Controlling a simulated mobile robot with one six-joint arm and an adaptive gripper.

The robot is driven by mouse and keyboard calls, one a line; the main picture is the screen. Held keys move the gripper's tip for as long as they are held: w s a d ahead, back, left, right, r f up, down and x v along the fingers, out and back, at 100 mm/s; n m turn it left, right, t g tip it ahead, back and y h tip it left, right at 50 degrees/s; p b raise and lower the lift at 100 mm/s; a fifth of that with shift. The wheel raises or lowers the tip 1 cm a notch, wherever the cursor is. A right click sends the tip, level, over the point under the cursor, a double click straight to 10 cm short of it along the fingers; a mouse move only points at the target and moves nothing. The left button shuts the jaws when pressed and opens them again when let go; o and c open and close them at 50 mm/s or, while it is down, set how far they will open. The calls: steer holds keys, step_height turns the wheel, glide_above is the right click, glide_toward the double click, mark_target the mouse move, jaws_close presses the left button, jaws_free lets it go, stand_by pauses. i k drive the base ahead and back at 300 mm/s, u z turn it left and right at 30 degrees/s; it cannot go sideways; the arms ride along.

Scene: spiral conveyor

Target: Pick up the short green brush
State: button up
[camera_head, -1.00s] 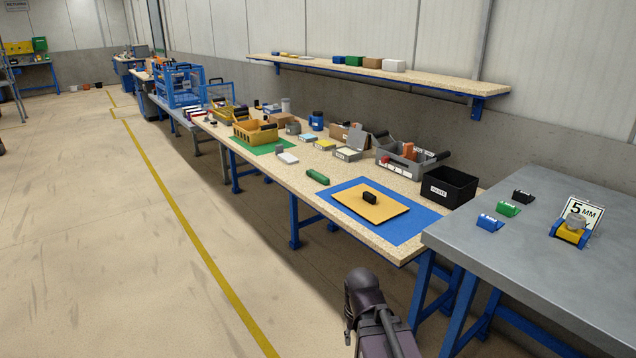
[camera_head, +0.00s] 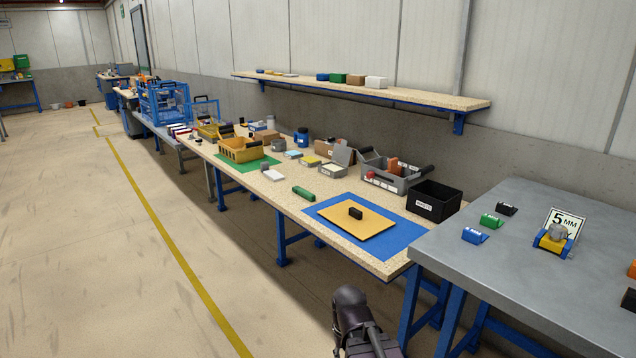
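A short green object (camera_head: 303,193) lies on the wooden-topped bench (camera_head: 285,206), near its front edge and left of the blue mat. A smaller green piece (camera_head: 490,219) sits on the grey table at the right, between a blue and a black one. The dark end of my arm (camera_head: 352,312) shows at the bottom, in front of the bench and well short of both green objects. No fingertips can be made out, and nothing is seen held.
A yellow board with a black handle lies on the blue mat (camera_head: 401,242). A black bin (camera_head: 434,201) and a grey tote (camera_head: 397,183) stand behind. The grey table (camera_head: 530,275) borders the bench at the right. The floor (camera_head: 90,270) at the left is open.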

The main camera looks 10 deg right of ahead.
mark_target(302, 192)
steer(key=z, duration=0.05)
steer(key=k, duration=0.65)
steer(key=u, duration=0.35)
steer(key=i, duration=1.65)
steer(key=z, duration=0.5)
